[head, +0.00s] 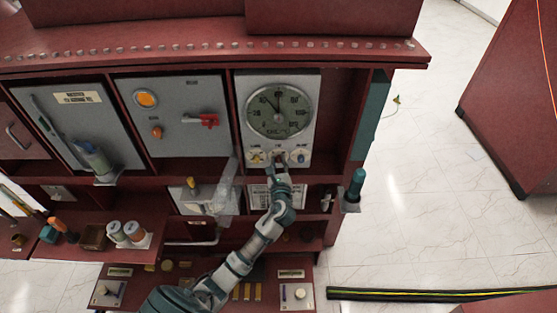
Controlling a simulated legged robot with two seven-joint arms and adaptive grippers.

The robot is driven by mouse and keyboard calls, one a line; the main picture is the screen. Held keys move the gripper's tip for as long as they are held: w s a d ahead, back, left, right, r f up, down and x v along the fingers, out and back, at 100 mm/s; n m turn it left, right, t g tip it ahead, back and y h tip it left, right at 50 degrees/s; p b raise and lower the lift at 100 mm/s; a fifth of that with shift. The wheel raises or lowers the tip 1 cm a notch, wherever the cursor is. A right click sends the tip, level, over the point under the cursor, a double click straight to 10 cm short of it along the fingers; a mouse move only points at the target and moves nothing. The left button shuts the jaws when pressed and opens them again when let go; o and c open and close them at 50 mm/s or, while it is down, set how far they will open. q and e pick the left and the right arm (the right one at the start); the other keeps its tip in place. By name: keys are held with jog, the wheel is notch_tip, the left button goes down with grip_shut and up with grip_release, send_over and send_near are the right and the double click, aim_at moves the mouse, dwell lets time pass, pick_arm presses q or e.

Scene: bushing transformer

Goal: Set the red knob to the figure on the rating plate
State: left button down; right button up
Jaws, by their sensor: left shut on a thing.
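A grey gauge panel (243,122) carries a round dial (278,111) whose pointer stands near the upper part of the scale; its figures are too small to read. Below the dial are a yellow knob (256,157) at left and a blue knob (301,156) at right. My left gripper (279,161) reaches up from below and is shut on the middle knob between them. The gripper covers most of that knob, so its colour and setting are hidden. A white printed plate (263,196) sits below the panel, partly behind my arm and unreadable. My right gripper is not in view.
Left of the gauge, a grey door (177,140) carries a red handle (208,120) and an orange lamp (147,98). A clear sleeve (226,190) hangs close left of my arm. A teal-handled tool (355,185) stands at right. Open floor (430,180) lies right of the cabinet.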

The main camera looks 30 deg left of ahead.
pick_arm(q)
jog(key=shift+f, duration=0.1)
jog(key=c, duration=0.9)
grip_release()
jog(key=shift+w, duration=0.1)
jog(key=shift+c, duration=0.2)
jog(key=shift+w+f, duration=0.1)
jog(key=shift+w, duration=0.05)
jog(key=shift+a, duration=0.1)
jog(key=v, duration=1.2)
jog(key=shift+f, duration=0.1)
